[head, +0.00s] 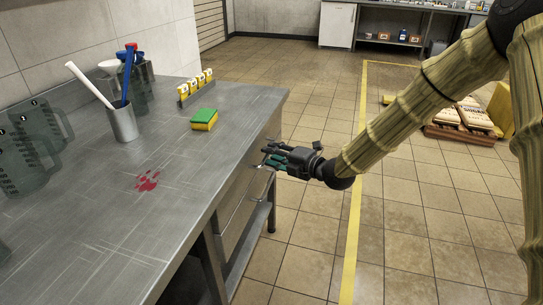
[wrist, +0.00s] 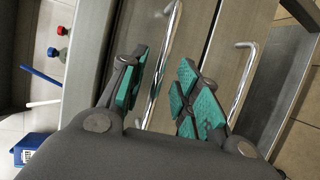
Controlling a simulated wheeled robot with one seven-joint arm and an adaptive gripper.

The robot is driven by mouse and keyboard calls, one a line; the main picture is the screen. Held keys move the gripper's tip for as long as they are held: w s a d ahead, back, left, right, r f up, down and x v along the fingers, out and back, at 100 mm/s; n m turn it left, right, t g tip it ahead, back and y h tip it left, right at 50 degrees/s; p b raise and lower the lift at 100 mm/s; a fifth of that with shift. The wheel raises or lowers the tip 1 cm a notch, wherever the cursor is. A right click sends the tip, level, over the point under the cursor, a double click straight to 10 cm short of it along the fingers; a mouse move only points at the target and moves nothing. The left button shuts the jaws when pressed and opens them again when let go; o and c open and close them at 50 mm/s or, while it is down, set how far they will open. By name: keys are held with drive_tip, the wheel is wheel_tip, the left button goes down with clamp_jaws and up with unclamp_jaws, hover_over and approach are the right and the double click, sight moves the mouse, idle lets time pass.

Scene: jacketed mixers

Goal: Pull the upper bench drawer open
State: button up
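The steel bench (head: 160,215) has drawers in its right side. The upper drawer front (wrist: 193,22) shows in the wrist view with a bright bar handle (wrist: 170,38). A second drawer front, to its right, has its own bar handle (wrist: 241,82). My gripper (head: 272,158) is beside the bench's drawer side, below the top edge. In the wrist view its teal-padded fingers (wrist: 163,88) are spread apart. The upper handle runs between them, closer to the left finger; contact cannot be told. The drawers look closed. In the head view my gripper partly hides the handle area.
On the bench top are a green-yellow sponge (head: 204,119), a holder with yellow items (head: 195,88), a steel cup (head: 122,123) with utensils, clear jugs (head: 22,160) and a red spill (head: 147,181). Tiled floor right of the bench is open; a pallet (head: 462,128) with sacks stands farther off.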

drive_tip(key=shift+w+a+f, duration=0.1)
drive_tip(key=shift+w+a, duration=0.3)
drive_tip(key=shift+a, duration=0.1)
drive_tip(key=shift+c, duration=0.5)
clamp_jaws()
